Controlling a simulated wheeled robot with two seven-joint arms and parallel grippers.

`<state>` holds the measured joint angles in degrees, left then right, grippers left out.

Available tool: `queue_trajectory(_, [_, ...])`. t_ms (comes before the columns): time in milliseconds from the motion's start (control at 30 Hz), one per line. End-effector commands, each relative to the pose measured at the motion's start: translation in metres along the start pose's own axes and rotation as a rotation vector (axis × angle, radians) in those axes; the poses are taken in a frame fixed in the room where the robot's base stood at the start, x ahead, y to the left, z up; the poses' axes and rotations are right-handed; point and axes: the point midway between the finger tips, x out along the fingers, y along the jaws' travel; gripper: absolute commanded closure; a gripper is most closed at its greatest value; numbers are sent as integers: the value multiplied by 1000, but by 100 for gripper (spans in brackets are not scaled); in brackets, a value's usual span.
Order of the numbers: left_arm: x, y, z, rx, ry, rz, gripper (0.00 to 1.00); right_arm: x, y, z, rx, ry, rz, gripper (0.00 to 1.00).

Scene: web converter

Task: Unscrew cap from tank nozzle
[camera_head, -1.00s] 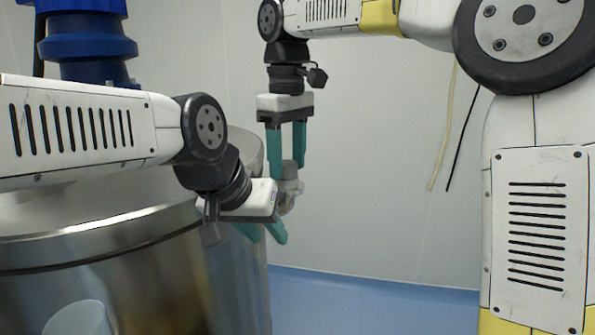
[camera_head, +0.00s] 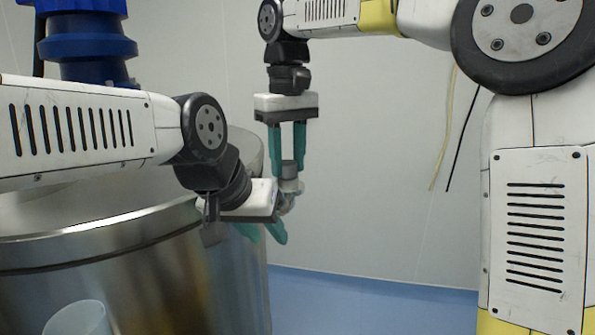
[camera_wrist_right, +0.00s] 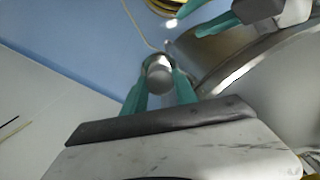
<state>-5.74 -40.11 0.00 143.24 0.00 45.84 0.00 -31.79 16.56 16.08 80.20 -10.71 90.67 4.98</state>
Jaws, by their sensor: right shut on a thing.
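The grey cap (camera_head: 289,170) sits at the top of the small metal tank nozzle (camera_head: 289,187), beside the large steel tank (camera_head: 110,265). My right gripper (camera_head: 288,170) comes straight down from above, its teal fingers shut on the cap. In the right wrist view the round cap (camera_wrist_right: 158,76) lies between those fingertips (camera_wrist_right: 160,78). My left gripper (camera_head: 264,235) is just below and left of the nozzle, its teal fingers spread apart with nothing seen between them. The lower part of the nozzle is partly hidden by my left gripper.
A blue fitting (camera_head: 85,40) stands on the tank top behind my left arm. A translucent cup-like thing (camera_head: 78,318) shows at the lower left. A pale wall (camera_head: 390,220) and blue floor (camera_head: 370,300) lie behind, with free room right of the nozzle.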

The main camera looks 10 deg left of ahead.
Motion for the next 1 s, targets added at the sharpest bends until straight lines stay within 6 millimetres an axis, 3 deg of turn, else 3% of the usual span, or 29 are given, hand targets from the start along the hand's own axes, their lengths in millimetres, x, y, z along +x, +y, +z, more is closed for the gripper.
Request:
queue_trajectory(333, [0, 0, 0, 0, 0, 0, 64, 0, 0, 0, -318, 0, -1, 100])
queue_trajectory(667, [0, 0, 0, 0, 0, 0, 64, 0, 0, 0, -356, 0, 0, 100])
queue_trajectory(833, [0, 0, 0, 0, 0, 0, 64, 0, 0, 0, -513, 0, -1, 100])
queue_trajectory(1000, [0, 0, 0, 0, 0, 0, 64, 0, 0, 0, -513, 0, 0, 100])
